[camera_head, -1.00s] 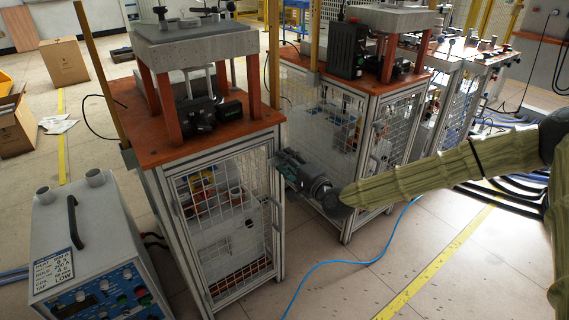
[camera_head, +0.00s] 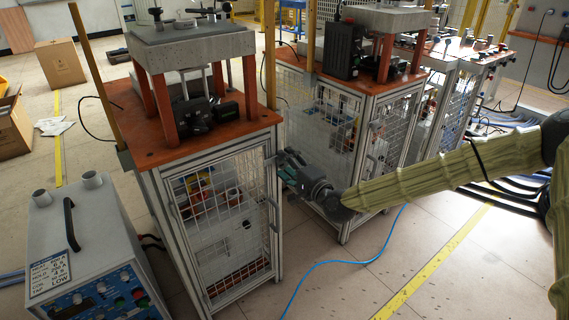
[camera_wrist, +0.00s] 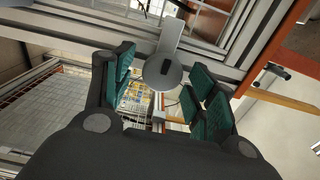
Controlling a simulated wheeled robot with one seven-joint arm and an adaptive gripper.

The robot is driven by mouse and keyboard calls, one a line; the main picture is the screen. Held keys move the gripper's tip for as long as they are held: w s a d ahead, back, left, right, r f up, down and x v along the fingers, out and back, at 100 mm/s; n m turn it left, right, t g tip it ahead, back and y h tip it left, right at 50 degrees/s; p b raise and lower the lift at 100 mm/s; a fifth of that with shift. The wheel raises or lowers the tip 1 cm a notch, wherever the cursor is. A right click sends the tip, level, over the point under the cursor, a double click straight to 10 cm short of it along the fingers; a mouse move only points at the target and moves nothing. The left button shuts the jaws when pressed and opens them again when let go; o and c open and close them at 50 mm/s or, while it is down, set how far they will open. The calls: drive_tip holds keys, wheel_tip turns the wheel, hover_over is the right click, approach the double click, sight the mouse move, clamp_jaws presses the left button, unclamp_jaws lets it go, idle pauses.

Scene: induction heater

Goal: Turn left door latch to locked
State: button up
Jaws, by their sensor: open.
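The left cabinet's mesh door (camera_head: 228,255) looks closed in the head view. The door latch (camera_wrist: 163,72) shows in the wrist view as a round grey disc with a dark slot and a flat light-grey lever. My gripper (camera_wrist: 163,84) is open, with green-padded fingers on either side of the latch disc. I cannot tell if any pad touches it. In the head view my gripper (camera_head: 284,166) is beside the upper right edge of the left cabinet's door, and the latch is hard to make out there.
A second mesh cabinet (camera_head: 345,203) stands close on the right behind my gripper. The left cabinet's orange top (camera_head: 145,150) carries a press-like stand. A grey control box (camera_head: 88,225) stands at the lower left. A blue cable (camera_head: 350,262) lies on the otherwise clear floor in front.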

drive_tip(key=v, duration=1)
drive_tip(key=shift+s+d, duration=0.15)
drive_tip(key=shift+s, duration=0.2)
drive_tip(key=s+a+f+n+g+h, duration=0.1)
drive_tip(key=s+a+f+n+g, duration=0.15)
drive_tip(key=s+f, duration=0.6)
drive_tip(key=s+a+f+n+g+h, duration=0.1)
drive_tip(key=s+f+g, duration=0.35)
drive_tip(key=f, duration=0.75)
drive_tip(key=s+d+f+n+g+h, duration=0.2)
drive_tip(key=s+d+f+g, duration=0.15)
drive_tip(key=s+f, duration=0.5)
drive_tip(key=s+d+f+n+g+h, duration=0.25)
drive_tip(key=s+d+f, duration=0.3)
drive_tip(key=s, duration=0.55)
drive_tip(key=s+d+f+n+g+h, duration=0.2)
drive_tip(key=s+d+n+h, duration=0.15)
drive_tip(key=s+d, duration=0.65)
wheel_tip(320, 180, up, 22)
drive_tip(key=p, duration=2.2)
drive_tip(key=shift+f+m+h, duration=0.25)
drive_tip(key=shift+m+h, duration=0.05)
drive_tip(key=shift+m, duration=0.15)
